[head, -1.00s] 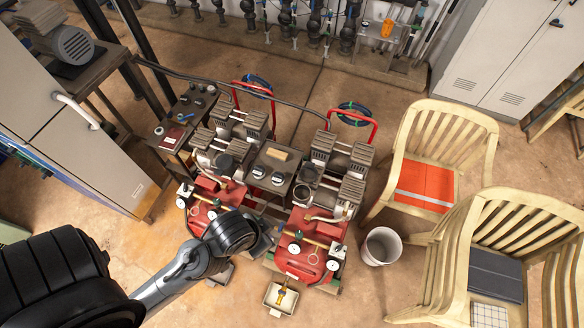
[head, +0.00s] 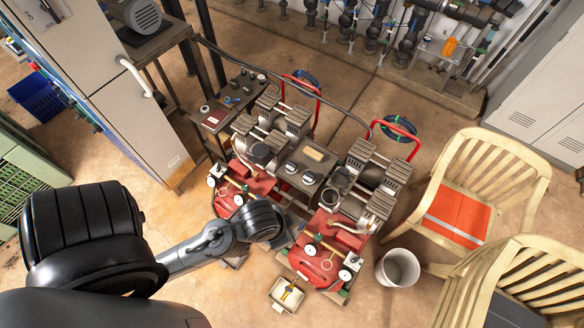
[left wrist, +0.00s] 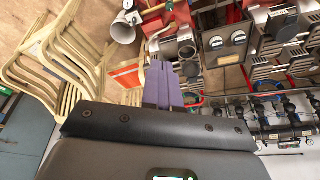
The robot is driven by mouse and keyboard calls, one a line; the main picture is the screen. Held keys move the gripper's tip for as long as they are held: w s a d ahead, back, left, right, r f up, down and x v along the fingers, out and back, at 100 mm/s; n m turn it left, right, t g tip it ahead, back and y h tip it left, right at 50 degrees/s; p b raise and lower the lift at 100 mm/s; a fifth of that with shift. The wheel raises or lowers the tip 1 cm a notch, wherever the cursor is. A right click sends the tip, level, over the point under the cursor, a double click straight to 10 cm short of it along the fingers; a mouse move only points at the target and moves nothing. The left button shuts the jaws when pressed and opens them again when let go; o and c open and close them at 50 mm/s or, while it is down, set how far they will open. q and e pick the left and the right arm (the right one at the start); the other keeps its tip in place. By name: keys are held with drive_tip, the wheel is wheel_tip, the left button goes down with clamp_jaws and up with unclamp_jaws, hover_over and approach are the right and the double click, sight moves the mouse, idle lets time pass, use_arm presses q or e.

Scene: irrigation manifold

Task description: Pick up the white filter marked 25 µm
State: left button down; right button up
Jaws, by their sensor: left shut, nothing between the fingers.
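My left gripper (left wrist: 162,85) shows in the left wrist view as two purple fingers pressed together, with nothing between them. In the head view my left arm reaches in from the left and ends over the front of the left red compressor; its fingers are hidden there. No white filter with a readable 25 µm mark can be made out. Two small dark round items with pale faces, a first (head: 291,168) and a second (head: 308,178), stand on the dark stand between the compressors; their marks are too small to read. My right gripper is not in view.
Two red compressors, left (head: 246,186) and right (head: 322,256), flank the dark stand (head: 318,146). A white bucket (head: 397,268), wooden chairs (head: 470,180) and a small tray (head: 286,295) stand nearby. A grey cabinet (head: 140,110) is at left.

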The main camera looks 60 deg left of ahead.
use_arm(q)
drive_tip(key=shift+c, duration=1.6)
unclamp_jaws()
